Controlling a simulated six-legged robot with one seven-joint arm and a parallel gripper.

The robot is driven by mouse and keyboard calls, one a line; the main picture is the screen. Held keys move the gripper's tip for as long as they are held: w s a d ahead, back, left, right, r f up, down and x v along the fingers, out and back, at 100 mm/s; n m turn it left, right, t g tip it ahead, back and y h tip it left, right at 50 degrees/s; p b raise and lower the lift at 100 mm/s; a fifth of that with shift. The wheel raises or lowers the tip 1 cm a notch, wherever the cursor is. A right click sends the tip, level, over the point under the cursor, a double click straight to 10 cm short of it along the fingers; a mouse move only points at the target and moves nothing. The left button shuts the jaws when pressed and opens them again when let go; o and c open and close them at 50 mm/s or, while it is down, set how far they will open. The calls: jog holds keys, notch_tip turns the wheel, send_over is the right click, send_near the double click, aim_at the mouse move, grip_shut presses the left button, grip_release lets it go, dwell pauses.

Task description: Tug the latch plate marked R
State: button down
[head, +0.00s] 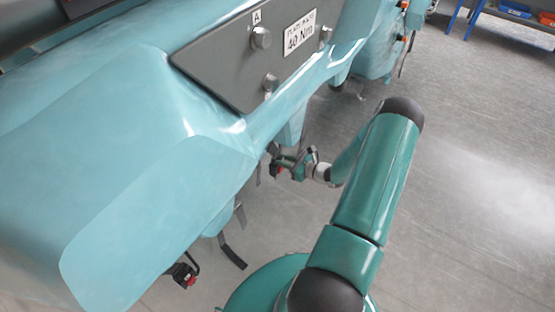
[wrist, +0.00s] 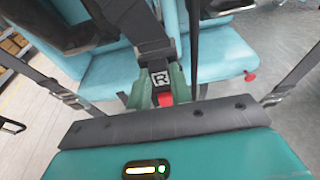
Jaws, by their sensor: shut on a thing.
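The latch plate marked R (wrist: 160,77) is dark, with a white letter R in a white frame, and sits between my green fingers in the wrist view. A red part (wrist: 165,98) lies just below the letter, close to the palm. A dark strap (wrist: 147,22) runs up from the plate. My gripper (wrist: 160,84) is shut on the plate. In the head view my gripper (head: 279,163) is beside the lower edge of the teal coaster car (head: 150,120), with a small red spot by its fingertips. The letter cannot be read there.
Teal seats (wrist: 225,57) stand beyond the gripper, with straps at both sides. Another red-tipped buckle (head: 186,274) hangs under the car at lower left. A dark panel (head: 225,72) with bolts is on the car. Grey floor (head: 470,150) is open to the right.

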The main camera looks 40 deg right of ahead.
jog(key=c, duration=1.2)
grip_release()
jog(key=shift+r, duration=0.1)
jog(key=v, duration=1.3)
jog(key=shift+s+d+r, duration=0.1)
jog(key=shift+s, duration=0.3)
